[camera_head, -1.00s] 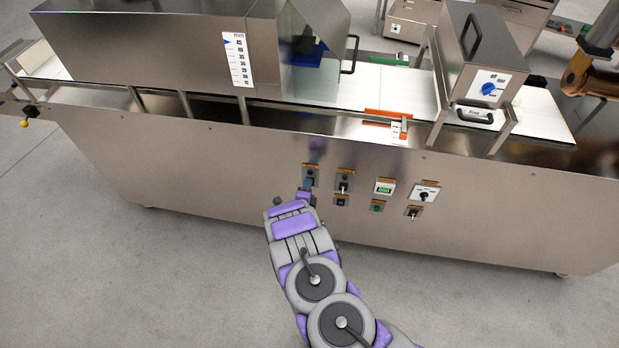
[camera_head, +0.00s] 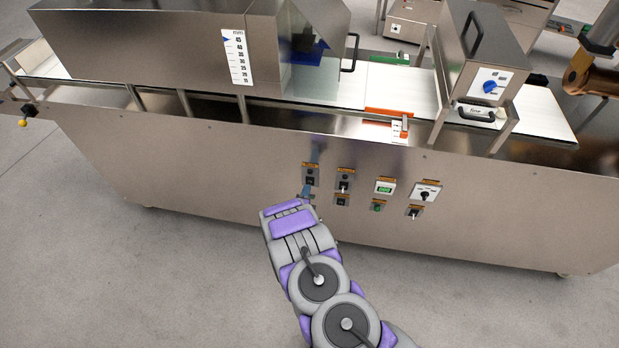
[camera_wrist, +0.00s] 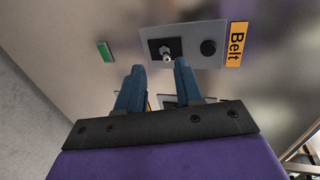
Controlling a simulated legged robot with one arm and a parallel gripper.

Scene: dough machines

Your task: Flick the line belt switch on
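The belt switch (camera_wrist: 167,50) is a small metal toggle on a black plate. It sits on a grey panel (camera_wrist: 190,33) beside a round black part and an orange "Belt" label (camera_wrist: 236,45), which appears sideways in the wrist view. I cannot tell whether the toggle is on or off. My gripper (camera_wrist: 158,72) has its two blue fingers apart and empty, with the tips just short of the switch plate. In the head view my gripper (camera_head: 305,192) is at the lower edge of the leftmost panel (camera_head: 311,172), partly hidden by my wrist.
More switch panels stand to the right, including one with a green display (camera_head: 384,188) and one with a rotary knob (camera_head: 425,192). A small green part (camera_wrist: 105,51) shows in the wrist view. The conveyor (camera_head: 410,90) runs above. The floor in front is clear.

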